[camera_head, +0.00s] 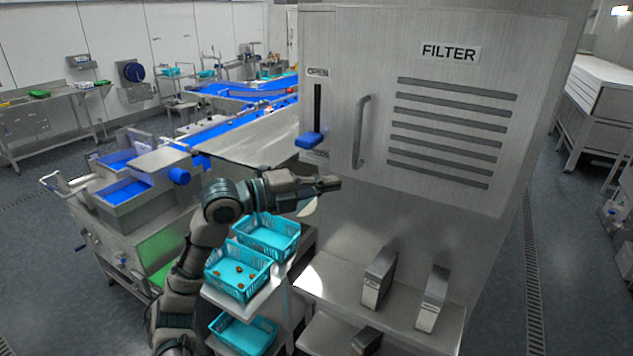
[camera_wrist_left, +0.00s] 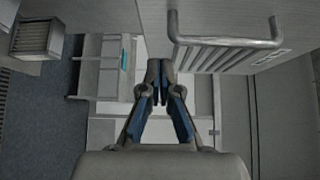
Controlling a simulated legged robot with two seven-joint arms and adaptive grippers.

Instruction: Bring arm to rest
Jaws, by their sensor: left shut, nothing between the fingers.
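My left arm comes in from the lower left in the head view. Its gripper (camera_head: 328,183) is raised in front of the steel cabinet (camera_head: 400,203), below the blue lever handle (camera_head: 309,140) and the vertical door handle (camera_head: 362,132). In the left wrist view the gripper (camera_wrist_left: 159,82) is shut, its fingertips together with nothing between them. The cabinet handle (camera_wrist_left: 225,42) shows above and right of the fingers there, apart from them. My right gripper is not in view.
Turquoise crates (camera_head: 268,236) stand on a small rack below my left arm; one crate (camera_head: 238,273) holds a few dates. A steel shelf (camera_head: 335,296) with upright metal blocks (camera_head: 432,298) juts out at the cabinet's foot. A blue conveyor (camera_head: 235,134) runs behind.

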